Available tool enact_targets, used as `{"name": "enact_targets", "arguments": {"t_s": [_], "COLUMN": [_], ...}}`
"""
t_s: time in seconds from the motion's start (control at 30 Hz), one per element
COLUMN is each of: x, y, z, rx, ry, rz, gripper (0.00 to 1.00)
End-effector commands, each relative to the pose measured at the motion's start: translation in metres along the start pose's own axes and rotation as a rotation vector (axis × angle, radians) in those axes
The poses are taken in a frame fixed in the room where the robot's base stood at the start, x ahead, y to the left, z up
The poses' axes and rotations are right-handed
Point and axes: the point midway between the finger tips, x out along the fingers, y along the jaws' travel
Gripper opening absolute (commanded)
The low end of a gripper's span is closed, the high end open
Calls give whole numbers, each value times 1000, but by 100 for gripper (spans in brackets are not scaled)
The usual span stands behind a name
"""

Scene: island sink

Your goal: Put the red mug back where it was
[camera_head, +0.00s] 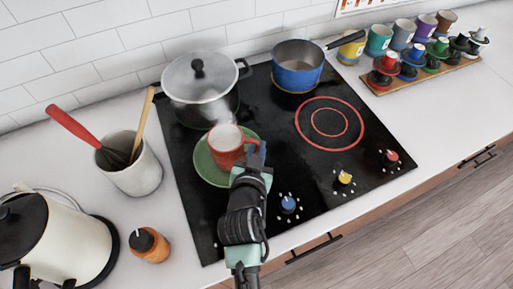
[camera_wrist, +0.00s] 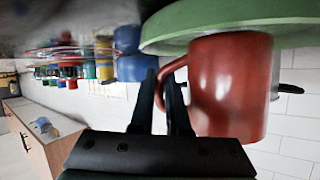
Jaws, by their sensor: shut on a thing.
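The red mug (camera_head: 225,146) is upright over the green plate (camera_head: 201,160) on the front left of the black cooktop. My gripper (camera_head: 263,153) is at the mug's right side, shut on its handle. In the wrist view, which is upside down, the mug (camera_wrist: 232,88) meets the plate (camera_wrist: 180,38) with no clear gap, but I cannot tell whether it rests its weight there. The fingers (camera_wrist: 172,90) are around the handle (camera_wrist: 168,75). The far part of the plate is hidden behind the mug.
A lidded pot (camera_head: 201,95) stands behind the mug. A blue pan (camera_head: 297,70) stands at the back right of the cooktop. A utensil crock (camera_head: 133,170), orange jar (camera_head: 150,246) and kettle (camera_head: 65,240) stand left. Coloured cups and a wooden rack (camera_head: 425,72) line the right counter.

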Motion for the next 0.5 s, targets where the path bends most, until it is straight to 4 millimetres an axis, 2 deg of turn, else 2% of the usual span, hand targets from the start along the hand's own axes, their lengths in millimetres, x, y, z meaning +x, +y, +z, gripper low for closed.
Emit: {"name": "enact_targets", "arguments": {"t_s": [0.43, 0.47, 0.5], "x": [4, 4, 3], "y": [1, 1, 1], "z": [8, 9, 8], "rx": [1, -1, -1], "ry": [4, 1, 1], "rz": [-3, -1, -1], "gripper": [0, 16, 23]}}
